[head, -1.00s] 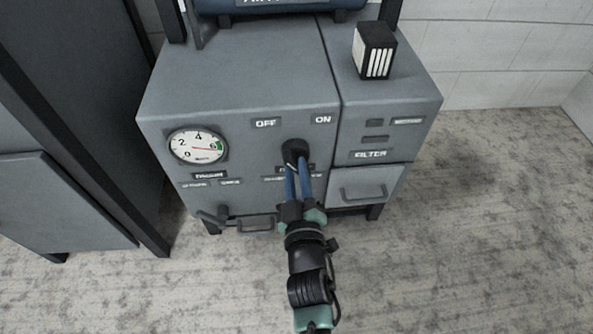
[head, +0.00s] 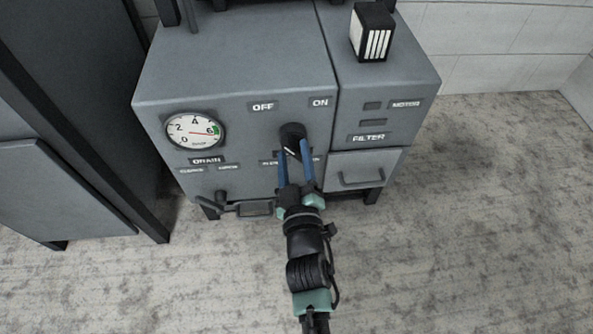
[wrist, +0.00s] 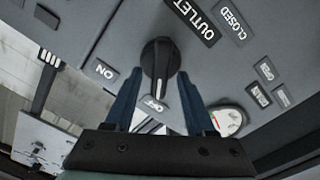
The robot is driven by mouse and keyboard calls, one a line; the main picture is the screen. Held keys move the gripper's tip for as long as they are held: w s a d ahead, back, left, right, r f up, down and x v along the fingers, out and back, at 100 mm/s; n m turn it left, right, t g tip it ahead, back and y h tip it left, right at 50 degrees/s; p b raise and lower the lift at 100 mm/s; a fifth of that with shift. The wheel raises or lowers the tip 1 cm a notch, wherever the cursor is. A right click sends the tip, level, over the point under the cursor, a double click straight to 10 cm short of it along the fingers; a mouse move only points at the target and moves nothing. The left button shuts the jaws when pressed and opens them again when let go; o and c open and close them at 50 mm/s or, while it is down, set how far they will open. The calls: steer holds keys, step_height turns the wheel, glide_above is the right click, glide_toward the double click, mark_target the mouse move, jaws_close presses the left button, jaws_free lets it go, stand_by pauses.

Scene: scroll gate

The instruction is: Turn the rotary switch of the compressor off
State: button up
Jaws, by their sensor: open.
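The rotary switch (head: 292,134) is a black knob on the front of the grey compressor cabinet (head: 235,75). The OFF label (head: 263,106) is up and left of it, and the ON label (head: 320,102) up and right. In the wrist view, the knob (wrist: 160,58) has a raised grip with a white mark, lying roughly toward the OFF label (wrist: 153,104). My gripper (head: 294,150) is open in front of the knob. Its two blue fingers (wrist: 157,82) stand apart, one on each side of the knob's grip. I cannot tell if either finger touches it.
A round pressure gauge (head: 196,131) is left of the knob. A drawer with a handle (head: 362,178) is at the lower right, and a lever (head: 222,203) is low on the left. A dark cabinet (head: 60,130) stands to the left. The floor at the right is clear.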

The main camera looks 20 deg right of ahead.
steer(key=p+v, duration=0.3)
steer(key=v, duration=0.9)
steer(key=shift+s, duration=0.35)
steer(key=shift+a, duration=0.1)
steer(key=w+a+r+m+t+p, duration=0.15)
steer(key=w+r, duration=0.25)
steer(key=r, duration=0.9)
steer(key=w+r+t+p, duration=0.2)
steer(key=w+r+p, duration=0.15)
steer(key=r, duration=0.85)
steer(key=w+r+m+t+p, duration=0.15)
steer(key=w+r, duration=0.25)
steer(key=r, duration=0.9)
steer(key=s+a+r+t+y+p, duration=0.2)
steer(key=s+a+r, duration=0.15)
steer(key=r, duration=0.75)
steer(key=s+a+r+m+t+y+p, duration=0.1)
steer(key=s+a+r+y+p, duration=0.2)
steer(key=r, duration=0.9)
steer(key=s+a+r+t+p, duration=0.2)
steer(key=s+a+r, duration=0.2)
steer(key=r, duration=0.7)
step_height(320, 180, up, 36)
steer(key=p, duration=3.6)
steer(key=shift+d+p, duration=0.15)
steer(key=shift+p, duration=0.2)
steer(key=shift+w+f, duration=0.1)
